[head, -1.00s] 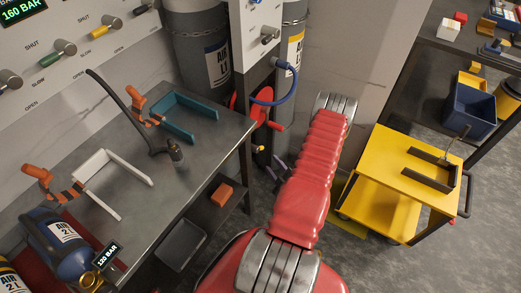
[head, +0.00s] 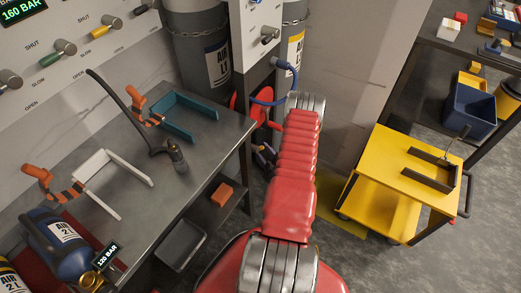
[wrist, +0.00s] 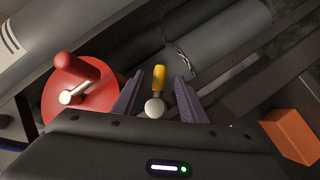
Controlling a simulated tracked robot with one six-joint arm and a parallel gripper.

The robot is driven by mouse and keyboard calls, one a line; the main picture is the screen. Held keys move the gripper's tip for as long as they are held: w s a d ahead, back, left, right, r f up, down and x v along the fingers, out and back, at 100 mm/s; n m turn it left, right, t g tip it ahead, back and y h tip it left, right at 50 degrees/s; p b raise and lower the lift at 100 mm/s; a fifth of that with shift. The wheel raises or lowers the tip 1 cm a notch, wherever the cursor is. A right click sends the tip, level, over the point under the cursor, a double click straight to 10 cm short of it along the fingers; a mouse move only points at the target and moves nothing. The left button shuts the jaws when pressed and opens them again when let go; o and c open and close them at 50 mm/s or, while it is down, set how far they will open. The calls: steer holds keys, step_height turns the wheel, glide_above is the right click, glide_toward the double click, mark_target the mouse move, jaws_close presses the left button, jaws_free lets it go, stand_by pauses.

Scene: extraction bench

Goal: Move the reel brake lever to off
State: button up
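The red reel (head: 257,113) shows under the wall panel in the head view, partly hidden by its post and my arm. In the wrist view the reel (wrist: 105,97) is at left, with a red crank handle. A short yellow lever (wrist: 159,78) on a pale round hub (wrist: 154,109) stands beside the reel; it appears to be the brake lever. My gripper (wrist: 159,84) is open, with one purple finger on each side of the lever and gaps showing. In the head view my gripper (head: 264,155) is mostly hidden, and the lever cannot be made out.
A yellow cart (head: 385,150) stands at right. Grey air cylinders (head: 205,50) stand behind.

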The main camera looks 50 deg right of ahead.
mark_target(261, 149)
steer(key=shift+x, duration=1.65)
steer(key=shift+c, duration=0.6)
jaws_close()
